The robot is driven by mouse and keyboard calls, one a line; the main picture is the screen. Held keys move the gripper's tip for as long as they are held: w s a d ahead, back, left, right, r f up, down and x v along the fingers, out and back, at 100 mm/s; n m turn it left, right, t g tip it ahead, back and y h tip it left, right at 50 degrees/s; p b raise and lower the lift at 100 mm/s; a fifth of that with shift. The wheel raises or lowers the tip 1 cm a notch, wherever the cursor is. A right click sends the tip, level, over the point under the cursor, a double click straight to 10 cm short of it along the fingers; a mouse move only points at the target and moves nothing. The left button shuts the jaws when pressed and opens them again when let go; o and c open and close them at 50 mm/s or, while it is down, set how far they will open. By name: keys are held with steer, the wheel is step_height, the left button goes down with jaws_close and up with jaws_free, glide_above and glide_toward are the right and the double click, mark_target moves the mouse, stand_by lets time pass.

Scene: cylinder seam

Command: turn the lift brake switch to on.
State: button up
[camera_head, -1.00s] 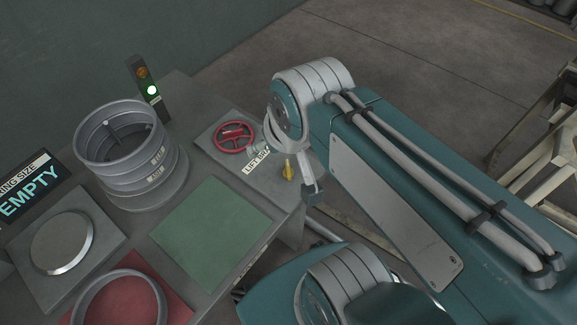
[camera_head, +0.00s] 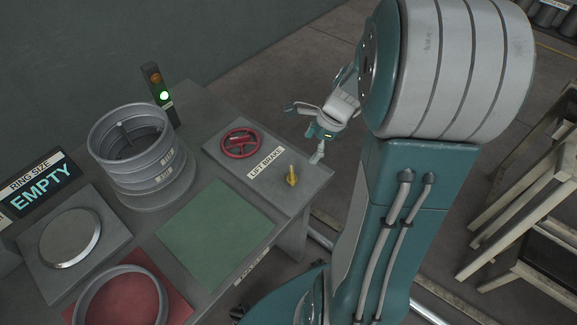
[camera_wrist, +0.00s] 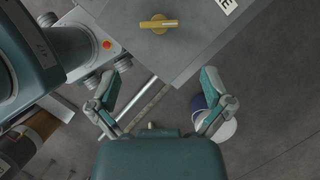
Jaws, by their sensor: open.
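The lift brake switch (camera_head: 291,177) is a small yellow knob on a grey panel (camera_head: 225,163), near its right corner beside the "LIFT BRAKE" label (camera_head: 266,162). In the wrist view the yellow switch (camera_wrist: 158,24) shows from above, its bar lying roughly across the picture at the top middle. My gripper (camera_head: 302,131) is beyond the panel's far right edge, apart from the switch. In the wrist view my gripper (camera_wrist: 160,92) is open and empty, its two fingers spread wide, with the switch ahead of and between them. Any on or off marking is not readable.
A red handwheel (camera_head: 240,143) is on the same panel. A stack of grey rings (camera_head: 145,165) stands left of it, near a lit green signal (camera_head: 164,96). A green mat (camera_head: 215,232) lies in front. Wooden frames stand at the right. A white bucket (camera_wrist: 222,128) is on the floor.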

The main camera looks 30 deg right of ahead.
mark_target(292, 173)
steer(key=x, duration=1)
steer(key=shift+a+f, duration=0.1)
steer(key=shift+f, duration=0.3)
steer(key=shift+c, duration=0.3)
steer(key=c, duration=0.9)
